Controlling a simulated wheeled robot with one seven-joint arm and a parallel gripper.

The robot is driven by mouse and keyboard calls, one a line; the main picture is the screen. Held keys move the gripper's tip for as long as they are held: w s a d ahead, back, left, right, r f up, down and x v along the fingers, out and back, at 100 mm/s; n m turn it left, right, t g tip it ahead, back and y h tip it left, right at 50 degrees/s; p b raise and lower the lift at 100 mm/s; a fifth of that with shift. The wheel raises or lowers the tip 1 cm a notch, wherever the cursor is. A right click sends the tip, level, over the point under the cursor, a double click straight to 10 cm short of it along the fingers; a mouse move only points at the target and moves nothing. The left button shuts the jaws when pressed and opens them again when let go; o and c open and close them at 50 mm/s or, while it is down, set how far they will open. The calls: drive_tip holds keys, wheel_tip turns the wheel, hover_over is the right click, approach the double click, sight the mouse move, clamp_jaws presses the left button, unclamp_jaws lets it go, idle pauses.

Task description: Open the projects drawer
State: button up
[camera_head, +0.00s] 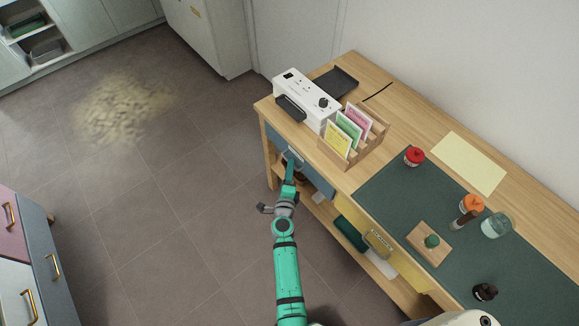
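A wooden desk (400,103) has a blue drawer front (318,178) under its left end and a yellow drawer front (404,263) farther right. Any drawer lettering is too small to read, so I cannot tell which is the projects drawer. My green arm reaches up from the bottom, and my gripper (291,158) is at the blue drawer front, near its handle area. The fingers are small and partly hidden, so I cannot tell whether they are open, shut or touching the handle. The blue drawer looks about flush with the desk, though my gripper covers part of it.
On the desk are a white device (306,97), a card rack (358,140), a dark tray (336,82), a green mat (385,195) and a red-topped jar (414,156). A lower shelf holds a green item (351,233). A cabinet (53,250) stands left; floor between is clear.

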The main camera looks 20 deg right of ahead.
drive_tip(key=shift+x, duration=0.9)
clamp_jaws()
drive_tip(key=shift+s, duration=0.1)
idle(0.8)
